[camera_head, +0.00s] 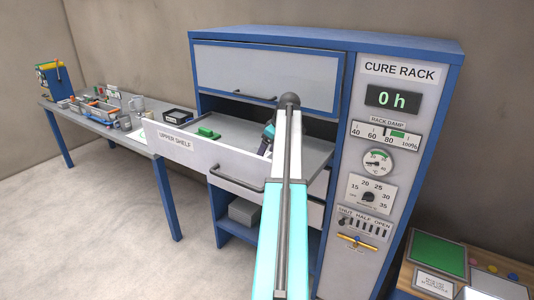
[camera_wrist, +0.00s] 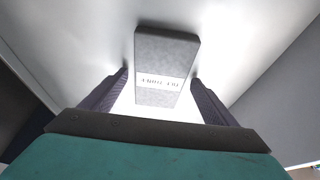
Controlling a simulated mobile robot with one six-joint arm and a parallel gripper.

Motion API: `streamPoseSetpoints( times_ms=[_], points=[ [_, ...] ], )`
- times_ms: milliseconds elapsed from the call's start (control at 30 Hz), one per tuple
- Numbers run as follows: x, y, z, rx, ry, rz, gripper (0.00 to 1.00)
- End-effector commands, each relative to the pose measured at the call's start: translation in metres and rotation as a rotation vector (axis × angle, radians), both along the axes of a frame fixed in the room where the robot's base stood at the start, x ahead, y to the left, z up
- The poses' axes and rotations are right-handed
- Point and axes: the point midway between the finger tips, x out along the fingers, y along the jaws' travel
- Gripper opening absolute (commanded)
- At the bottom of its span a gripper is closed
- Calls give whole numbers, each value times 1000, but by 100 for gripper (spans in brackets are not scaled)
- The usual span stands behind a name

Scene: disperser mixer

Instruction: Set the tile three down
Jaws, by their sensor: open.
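A grey block-like tile (camera_wrist: 165,55) with a white label lies on a pale surface in the wrist view; the label's print is upside down and too small to read surely. My gripper (camera_wrist: 160,77) is open, one finger on each side of the tile's near part, with small gaps showing. In the head view my gripper (camera_head: 268,135) is mostly hidden behind my arm, over the pulled-out upper shelf (camera_head: 235,130) of the cure rack (camera_head: 404,75). The tile cannot be made out there.
A green piece (camera_head: 208,133) lies on the shelf's left part. The shelf's front panel (camera_head: 200,155) with its handle stands as a raised edge. A long grey table (camera_head: 95,125) with several small items is at left. A wooden table (camera_head: 490,265) is at lower right.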

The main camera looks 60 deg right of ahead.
Motion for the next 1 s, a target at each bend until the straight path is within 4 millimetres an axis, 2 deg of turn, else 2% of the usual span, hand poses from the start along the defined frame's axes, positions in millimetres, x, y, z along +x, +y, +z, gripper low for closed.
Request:
streamPoseSetpoints(
  times_ms=[367,567,1000],
  points=[
    [-3,0,9,-1,-1,0,81],
    [-10,0,27,-1,-1,1,81],
    [-32,-1,81,-1,-1,1,81]
  ],
)
